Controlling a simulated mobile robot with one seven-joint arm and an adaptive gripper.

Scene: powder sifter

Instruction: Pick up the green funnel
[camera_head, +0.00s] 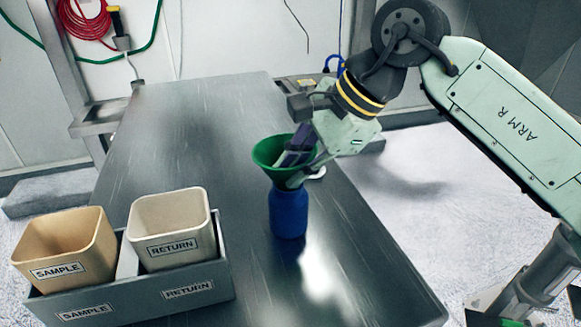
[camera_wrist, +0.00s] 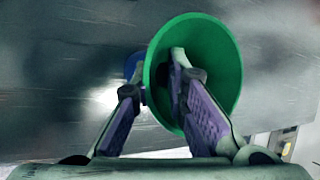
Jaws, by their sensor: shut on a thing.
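The green funnel (camera_head: 268,154) is at the mouth of the blue bottle (camera_head: 289,212), which stands upright on the steel table. I cannot tell whether the funnel's spout is still inside the bottle. My gripper (camera_head: 291,172) is shut on the funnel's wall. In the wrist view, one finger of my gripper (camera_wrist: 153,78) is inside the funnel's cone (camera_wrist: 218,58) and the other is outside it. A little of the blue bottle (camera_wrist: 134,64) shows behind the funnel, and the spout is hidden.
A grey holder (camera_head: 205,294) at the front left carries a tan SAMPLE bin (camera_head: 62,247) and a pale RETURN bin (camera_head: 171,230). The steel table (camera_head: 190,130) is clear behind the bins.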

